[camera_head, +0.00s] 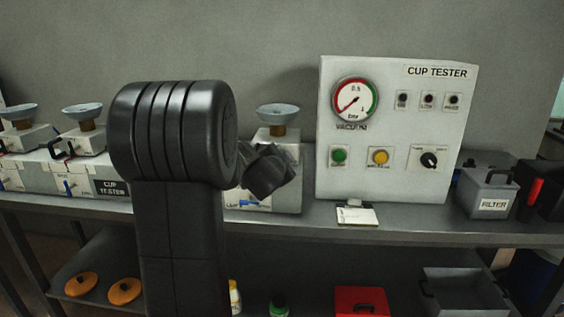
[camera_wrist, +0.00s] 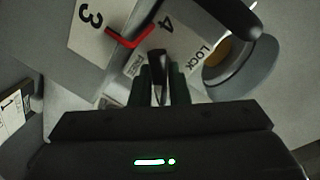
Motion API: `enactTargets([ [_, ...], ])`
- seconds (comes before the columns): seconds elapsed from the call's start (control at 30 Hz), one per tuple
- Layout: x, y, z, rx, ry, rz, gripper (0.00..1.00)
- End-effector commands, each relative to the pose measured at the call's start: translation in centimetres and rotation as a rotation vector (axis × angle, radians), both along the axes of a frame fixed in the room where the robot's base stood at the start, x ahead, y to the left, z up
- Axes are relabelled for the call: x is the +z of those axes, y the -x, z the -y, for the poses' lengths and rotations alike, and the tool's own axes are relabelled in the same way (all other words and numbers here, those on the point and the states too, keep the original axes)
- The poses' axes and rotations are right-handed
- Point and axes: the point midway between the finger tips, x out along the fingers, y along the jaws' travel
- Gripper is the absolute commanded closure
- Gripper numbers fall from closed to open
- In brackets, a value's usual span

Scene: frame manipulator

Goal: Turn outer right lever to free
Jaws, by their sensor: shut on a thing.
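The right cup station, with its blue-grey cup (camera_head: 277,113), stands on the bench behind my arm in the head view. My gripper (camera_head: 268,176) is at its front; the head view does not show the fingertips clearly. In the wrist view my gripper (camera_wrist: 160,88) is shut on a slim dark lever (camera_wrist: 158,66). The lever stands between a LOCK label (camera_wrist: 196,62) and a small, partly hidden label (camera_wrist: 133,65), on the panel marked 4. Its lower part is hidden between the fingers.
A large black handle (camera_wrist: 232,15) and a brown ring (camera_wrist: 218,58) are close to the fingers. A red bar (camera_wrist: 130,37) lies near the 3 and 4. The CUP TESTER panel (camera_head: 390,185) stands right of the station, with a paper pad (camera_head: 357,216) before it.

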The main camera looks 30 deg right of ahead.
Motion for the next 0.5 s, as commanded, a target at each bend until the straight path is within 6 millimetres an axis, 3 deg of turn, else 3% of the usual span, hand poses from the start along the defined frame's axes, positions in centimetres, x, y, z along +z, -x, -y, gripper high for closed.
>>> enactTargets([
  [0.5,-0.66,0.14,0.19,-0.001,-0.389,0.239,1.0],
])
